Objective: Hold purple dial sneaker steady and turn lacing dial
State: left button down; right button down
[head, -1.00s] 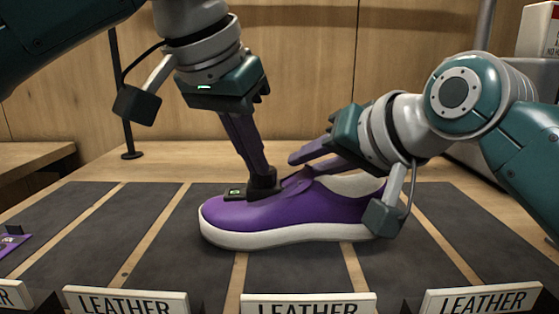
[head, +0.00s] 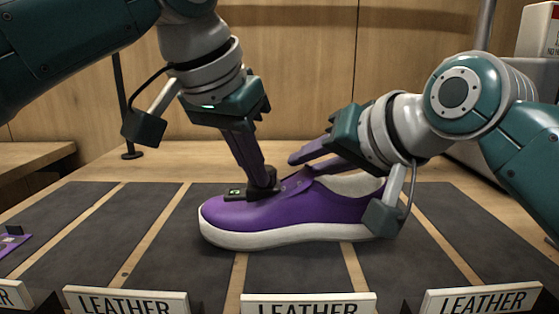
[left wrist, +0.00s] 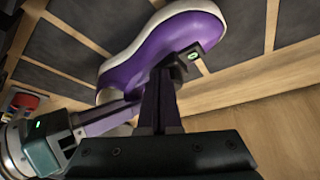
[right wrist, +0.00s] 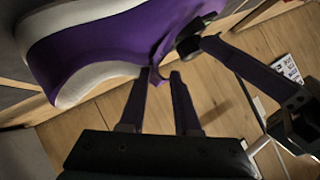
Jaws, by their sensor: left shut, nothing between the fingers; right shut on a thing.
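The purple sneaker (head: 290,208) with a white sole stands upright on the dark mat, toe to the left. A small black block with a green-lit display (head: 235,193) sits on its upper, beside the dark lacing dial (head: 264,186). My left gripper (head: 262,172) points down at the dial, its fingers shut with nothing between them; the tips partly hide the dial. The block also shows in the left wrist view (left wrist: 194,54). My right gripper (head: 297,165) is shut on the sneaker's upper near its opening; its fingers also show in the right wrist view (right wrist: 160,76).
Dark mat strips (head: 150,215) cover the table, with bare wood between them. Several white LEATHER signs (head: 308,304) line the front edge. A small purple item (head: 14,240) lies at the far left. A thin black stand (head: 120,100) rises behind.

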pick_arm(q)
jog(key=shift+w+a, duration=0.15)
jog(key=shift+a, duration=0.2)
dwell(0.3)
jog(key=shift+w+a, duration=0.15)
jog(key=shift+a, duration=0.1)
jog(key=shift+w+a, duration=0.25)
jog(key=shift+a, duration=0.1)
jog(key=shift+w+a, duration=0.1)
jog(key=shift+w, duration=0.05)
jog(key=shift+a, duration=0.1)
dwell(0.3)
jog(key=shift+s+a, duration=0.15)
jog(key=shift+s, duration=0.15)
notch_tip(320, 180, up, 6)
dwell(0.4)
